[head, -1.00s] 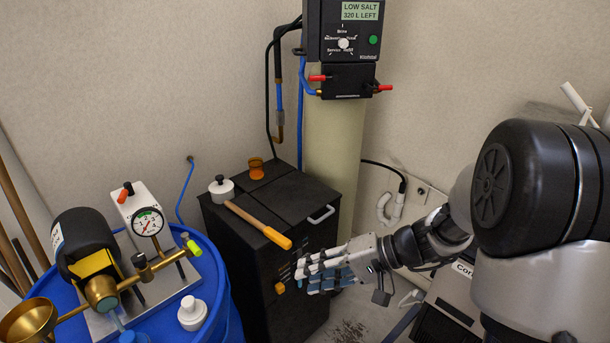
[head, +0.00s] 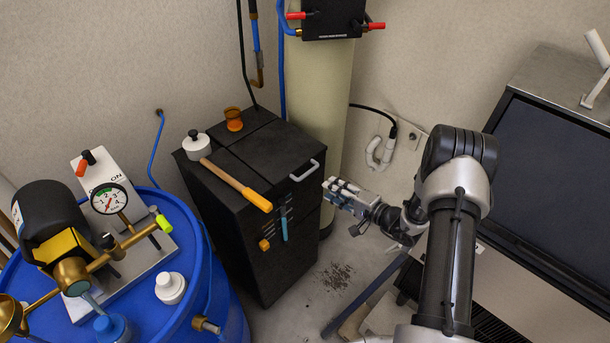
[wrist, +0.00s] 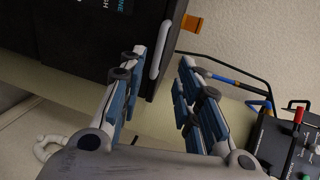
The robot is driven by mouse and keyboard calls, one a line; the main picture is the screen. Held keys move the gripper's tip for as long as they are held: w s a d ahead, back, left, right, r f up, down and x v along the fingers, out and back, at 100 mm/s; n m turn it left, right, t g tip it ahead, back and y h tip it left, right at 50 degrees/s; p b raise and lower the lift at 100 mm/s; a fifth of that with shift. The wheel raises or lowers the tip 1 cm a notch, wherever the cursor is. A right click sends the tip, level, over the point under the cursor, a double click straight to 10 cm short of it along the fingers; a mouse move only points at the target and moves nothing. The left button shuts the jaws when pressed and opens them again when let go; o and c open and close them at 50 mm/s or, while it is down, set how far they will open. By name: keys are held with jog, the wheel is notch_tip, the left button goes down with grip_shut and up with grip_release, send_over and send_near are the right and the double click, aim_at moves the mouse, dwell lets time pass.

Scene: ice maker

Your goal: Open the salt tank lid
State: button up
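The salt tank appears to be the black cabinet (head: 262,262). Its lid (head: 275,152) lies flat and closed, with a pale bar handle (head: 305,171) at its right edge. My gripper (head: 330,186) is just right of the handle in the head view, with a small gap apparent. In the wrist view, my gripper (wrist: 160,75) has its fingers spread wide with nothing gripped. The handle (wrist: 161,50) shows between them, close to the left fingertip; I cannot tell if they touch. The black cabinet fills the upper left there.
A wooden tool with a yellow grip (head: 250,195) lies across the cabinet top, near a white knobbed pot (head: 196,145). An orange cup (head: 234,119) stands at the back. A blue barrel (head: 228,310) carrying a gauge stands left. A pale column (head: 320,90) rises behind.

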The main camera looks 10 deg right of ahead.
aim_at(306, 176)
jog(key=b+x, duration=0.2)
jog(key=x, duration=1.1)
jog(key=shift+c, duration=0.3)
grip_shut()
